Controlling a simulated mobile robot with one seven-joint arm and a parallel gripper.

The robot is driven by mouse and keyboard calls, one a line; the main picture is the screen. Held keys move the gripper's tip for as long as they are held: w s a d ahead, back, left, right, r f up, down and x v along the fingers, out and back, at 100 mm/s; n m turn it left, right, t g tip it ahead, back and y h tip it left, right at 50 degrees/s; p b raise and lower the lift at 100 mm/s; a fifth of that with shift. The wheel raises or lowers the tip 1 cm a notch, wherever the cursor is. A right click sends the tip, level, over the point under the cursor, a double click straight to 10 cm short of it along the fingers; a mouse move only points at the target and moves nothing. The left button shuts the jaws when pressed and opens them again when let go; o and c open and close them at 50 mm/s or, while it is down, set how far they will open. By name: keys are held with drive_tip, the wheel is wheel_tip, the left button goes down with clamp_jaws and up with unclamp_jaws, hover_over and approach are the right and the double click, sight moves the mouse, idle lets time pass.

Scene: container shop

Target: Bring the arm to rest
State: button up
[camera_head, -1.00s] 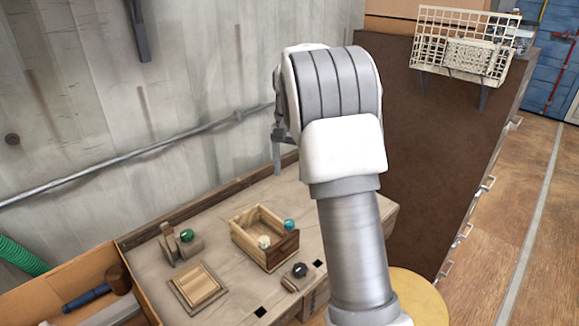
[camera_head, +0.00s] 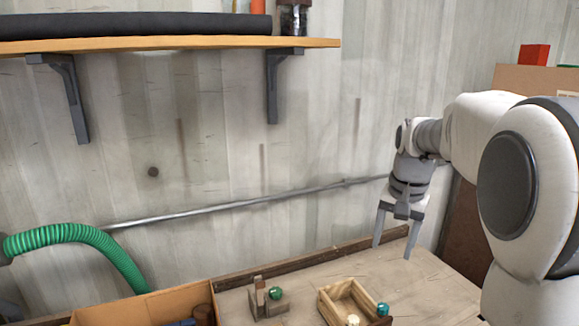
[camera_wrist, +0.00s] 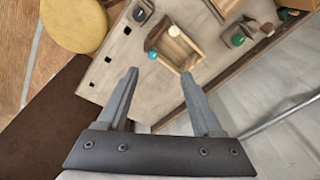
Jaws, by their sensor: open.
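My gripper (camera_head: 399,225) hangs pointing down over the right back part of the wooden workbench (camera_head: 420,270) in the head view. Its two fingers are apart with nothing between them. The gripper also shows in the wrist view (camera_wrist: 157,90), open and empty above the bench top. My arm comes in from the right side of the head view, bent, with its white and grey links clear of the wall.
A wooden box (camera_wrist: 186,62) with a teal ball (camera_head: 383,309) and a pale ball (camera_head: 353,320) by its edge stands on the bench. A green ball (camera_head: 276,293) sits at a wooden block. A shelf (camera_head: 170,43), a pipe (camera_head: 240,203) and a green hose (camera_head: 75,234) are at the wall.

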drive_tip(key=s+a+n+t, duration=0.2)
drive_tip(key=s+a+n, duration=0.1)
drive_tip(key=s, duration=0.9)
drive_tip(key=s+a+n+t, duration=0.2)
drive_tip(key=s+a+n, duration=0.1)
drive_tip(key=s, duration=0.9)
drive_tip(key=shift+a+r, duration=0.3)
drive_tip(key=shift+a, duration=0.5)
drive_tip(key=shift+w, duration=0.1)
